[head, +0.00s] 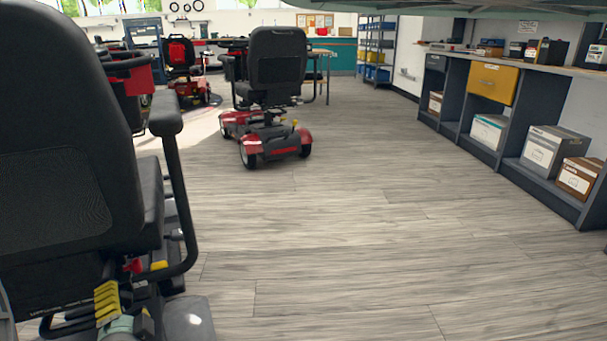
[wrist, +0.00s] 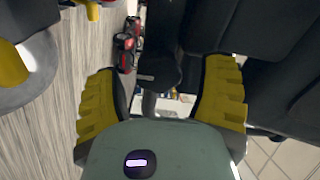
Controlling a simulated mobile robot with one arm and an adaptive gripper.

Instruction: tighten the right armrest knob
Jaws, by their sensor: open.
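The nearest scooter's black seat (head: 60,150) fills the left of the head view. Its right armrest (head: 166,115) has a black pad and a tube curving down beside the seat. A small red part (head: 133,265) shows low by the tube, but I cannot tell whether it is the knob. My gripper (head: 126,298) is low behind the seat, its ribbed yellow finger in view. In the wrist view my gripper (wrist: 162,68) is open, with a dark bracket (wrist: 155,65) and a grey post beyond the gap. No knob shows clearly between the fingers.
Another red scooter (head: 265,140) stands ahead, with more behind it. A dark bench (head: 520,105) with boxes runs along the right. The wood floor (head: 350,240) between is clear. Dark seat parts (wrist: 280,100) lie close beside the right finger.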

